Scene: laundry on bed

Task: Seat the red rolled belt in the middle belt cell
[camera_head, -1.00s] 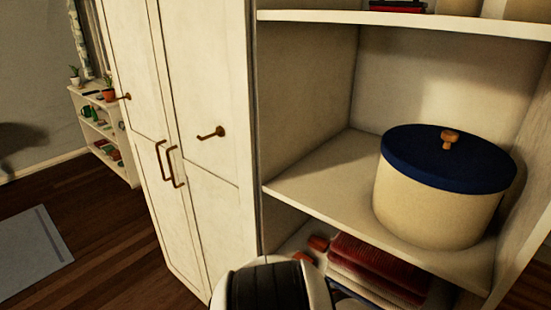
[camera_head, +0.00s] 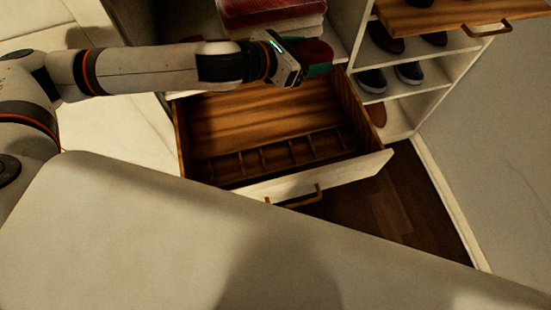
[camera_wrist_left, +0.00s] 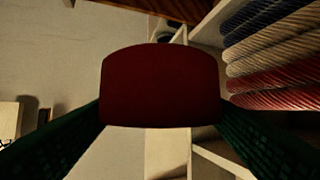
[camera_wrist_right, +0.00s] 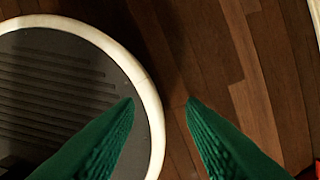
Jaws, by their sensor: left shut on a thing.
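The red rolled belt (camera_wrist_left: 160,86) is between the green fingers of my left gripper (camera_wrist_left: 160,112), which is shut on it. In the head view my left gripper (camera_head: 308,62) holds the belt (camera_head: 318,49) above the back right part of an open wooden drawer (camera_head: 255,110). A row of small cells (camera_head: 275,157) runs along the drawer's front inside. The belt is raised and apart from the cells. I cannot tell which cell is the middle belt cell. My right gripper (camera_wrist_right: 160,101) is open and empty above the dark wood floor, outside the head view.
Folded red and pale textiles (camera_head: 270,12) lie on a shelf behind the left arm. Shoes (camera_head: 408,72) stand on shelves at the right, below another pulled-out wooden drawer or tray (camera_head: 440,15). A broad pale surface (camera_head: 150,235) fills the foreground. Floor shows right of the drawer.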

